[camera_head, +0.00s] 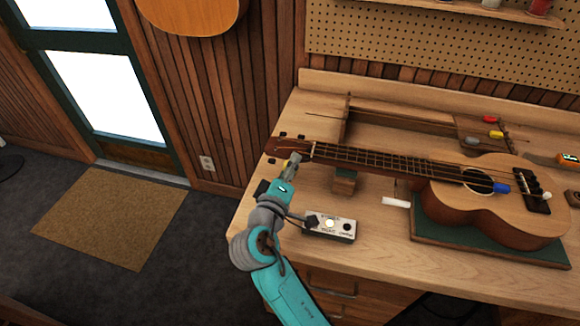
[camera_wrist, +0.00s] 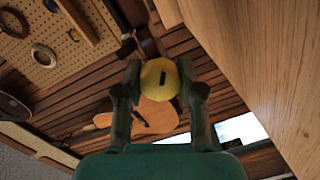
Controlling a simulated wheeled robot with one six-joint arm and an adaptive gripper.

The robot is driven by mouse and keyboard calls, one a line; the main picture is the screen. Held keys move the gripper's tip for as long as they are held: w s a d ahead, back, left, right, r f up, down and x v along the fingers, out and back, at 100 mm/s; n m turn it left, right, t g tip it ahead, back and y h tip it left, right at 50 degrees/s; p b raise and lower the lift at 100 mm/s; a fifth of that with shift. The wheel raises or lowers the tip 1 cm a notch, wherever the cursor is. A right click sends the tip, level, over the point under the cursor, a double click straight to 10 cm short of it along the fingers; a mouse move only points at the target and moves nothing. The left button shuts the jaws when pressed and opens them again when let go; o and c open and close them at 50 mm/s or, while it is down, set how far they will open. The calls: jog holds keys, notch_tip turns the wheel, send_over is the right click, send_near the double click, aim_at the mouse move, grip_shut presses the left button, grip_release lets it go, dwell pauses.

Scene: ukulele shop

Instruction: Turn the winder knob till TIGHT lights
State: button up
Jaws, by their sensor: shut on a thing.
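A ukulele (camera_head: 495,208) lies on the bench, its headstock (camera_head: 290,147) pointing left. My gripper (camera_head: 291,162) is at the headstock's near side, fingers towards it. In the wrist view, my gripper (camera_wrist: 159,82) is shut on a round yellow knob (camera_wrist: 158,74) with a dark slot, one finger on each side. In the head view, the knob is mostly hidden by the fingers.
A green mat (camera_head: 440,243) lies under the ukulele body, and a wooden block (camera_head: 344,183) stands under the neck. Red, yellow and blue small items lie at the right.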

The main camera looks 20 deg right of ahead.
jog(key=shift+f, duration=0.1)
jog(key=o, duration=1.2)
jog(key=shift+c, duration=0.2)
jog(key=v, duration=1.2)
